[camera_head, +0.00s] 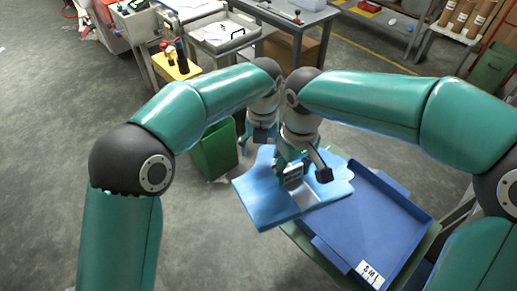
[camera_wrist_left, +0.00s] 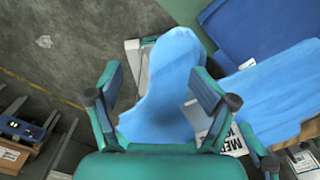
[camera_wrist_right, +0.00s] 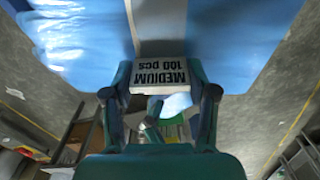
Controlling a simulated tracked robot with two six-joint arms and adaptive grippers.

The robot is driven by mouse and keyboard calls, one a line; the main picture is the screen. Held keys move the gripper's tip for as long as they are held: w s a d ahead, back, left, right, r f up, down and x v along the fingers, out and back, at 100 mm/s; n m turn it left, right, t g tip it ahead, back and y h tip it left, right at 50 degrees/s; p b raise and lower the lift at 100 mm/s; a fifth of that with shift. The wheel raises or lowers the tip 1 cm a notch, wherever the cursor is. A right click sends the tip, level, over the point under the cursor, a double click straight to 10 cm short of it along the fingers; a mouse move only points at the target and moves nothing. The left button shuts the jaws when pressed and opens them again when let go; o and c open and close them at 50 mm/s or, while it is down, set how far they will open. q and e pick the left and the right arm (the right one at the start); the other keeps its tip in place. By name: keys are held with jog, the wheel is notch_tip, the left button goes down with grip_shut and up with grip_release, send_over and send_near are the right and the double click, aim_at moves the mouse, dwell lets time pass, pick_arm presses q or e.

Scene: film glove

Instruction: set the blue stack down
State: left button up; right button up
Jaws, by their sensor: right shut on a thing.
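The blue stack (camera_head: 262,205) is a sheaf of thin blue film gloves with a pale header block marked "MEDIUM 100 pcs" (camera_wrist_right: 158,75). My right gripper (camera_head: 305,178) is shut on that block, and blue film spreads to both sides of it in the right wrist view (camera_wrist_right: 240,40). In the head view the stack covers the upper left part of a blue tray (camera_head: 390,215) and sticks out past its left side. I cannot tell whether it touches the tray. My left gripper (camera_head: 259,137) is open beyond the stack; blue film (camera_wrist_left: 165,85) shows between its fingers, apparently unheld.
The tray has a white size label (camera_head: 370,272) at its front edge, and its right part is bare. A green bin (camera_head: 215,150) stands on the floor left of the stack. Workbenches (camera_head: 285,20) and a shelf with brown rolls (camera_head: 465,14) stand farther back.

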pick_arm(q)
jog(key=shift+a+f, duration=0.1)
jog(key=shift+a, duration=0.05)
jog(key=shift+c, duration=0.5)
pick_arm(e)
jog(key=shift+r, duration=0.1)
pick_arm(q)
grip_shut()
pick_arm(e)
jog(key=shift+d, duration=0.1)
pick_arm(q)
jog(key=c, duration=1.2)
grip_release()
jog(key=o, duration=1.3)
